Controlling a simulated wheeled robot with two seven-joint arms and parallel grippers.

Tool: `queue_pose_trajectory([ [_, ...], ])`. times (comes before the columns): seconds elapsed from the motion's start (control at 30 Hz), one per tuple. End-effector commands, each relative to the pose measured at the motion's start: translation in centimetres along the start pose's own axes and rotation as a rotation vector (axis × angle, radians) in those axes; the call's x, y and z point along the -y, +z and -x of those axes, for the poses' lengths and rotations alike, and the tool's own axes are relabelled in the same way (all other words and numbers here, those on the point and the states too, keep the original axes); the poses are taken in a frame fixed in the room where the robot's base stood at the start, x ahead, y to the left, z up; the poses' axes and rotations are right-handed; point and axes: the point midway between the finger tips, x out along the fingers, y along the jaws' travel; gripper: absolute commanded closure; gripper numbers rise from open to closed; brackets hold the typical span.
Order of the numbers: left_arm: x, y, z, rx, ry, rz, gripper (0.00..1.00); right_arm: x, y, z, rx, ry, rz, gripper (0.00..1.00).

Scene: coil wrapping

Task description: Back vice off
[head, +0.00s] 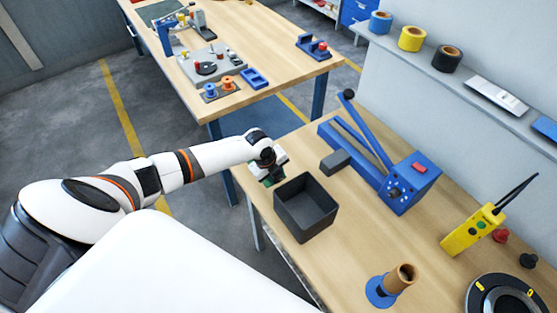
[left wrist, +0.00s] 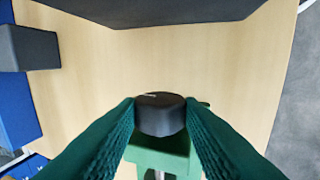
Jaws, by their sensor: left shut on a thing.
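My left gripper (head: 270,170) is over the near-left edge of the front workbench, next to the dark bin. In the left wrist view its dark green ribbed fingers are shut on a round black knob (left wrist: 160,112), one finger on each side. A green body (left wrist: 165,160), which looks like the vice, shows just below the knob. In the head view the gripper hides most of it, so the jaw gap cannot be told. My right gripper is not in view.
An open dark bin (head: 306,225) stands close beside the left gripper. A grey block (head: 335,162) and a blue lever tool (head: 400,190) lie beyond it. A yellow device (head: 470,232) and a cardboard roll (head: 400,277) stand nearer. Another workbench (head: 270,45) is farther back.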

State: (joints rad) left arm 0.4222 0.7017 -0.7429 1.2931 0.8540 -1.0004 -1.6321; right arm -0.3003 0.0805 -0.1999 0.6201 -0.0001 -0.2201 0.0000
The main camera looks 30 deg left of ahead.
Motion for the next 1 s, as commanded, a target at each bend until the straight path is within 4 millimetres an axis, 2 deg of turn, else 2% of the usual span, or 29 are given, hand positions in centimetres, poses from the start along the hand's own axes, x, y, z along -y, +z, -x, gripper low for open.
queue_pose_trajectory([
  [0.3,0.2,-0.2,-0.1,-0.004,0.023,0.001,0.81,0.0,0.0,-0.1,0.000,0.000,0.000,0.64],
  [0.6,1.1,-0.2,-0.5,-0.004,0.292,0.000,0.81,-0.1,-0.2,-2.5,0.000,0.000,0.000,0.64],
  [0.87,0.8,-0.3,-0.1,-0.005,0.331,0.001,0.81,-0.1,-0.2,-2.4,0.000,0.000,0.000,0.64],
  [0.9,0.8,-0.3,-0.1,-0.005,0.330,0.001,0.65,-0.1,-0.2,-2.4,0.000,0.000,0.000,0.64],
  [0.97,0.8,-0.3,-0.1,-0.005,0.330,0.001,0.55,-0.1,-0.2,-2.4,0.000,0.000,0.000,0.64],
  [1.0,0.8,-0.2,-0.1,-0.005,0.330,0.001,0.55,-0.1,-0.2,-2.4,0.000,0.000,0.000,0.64],
])
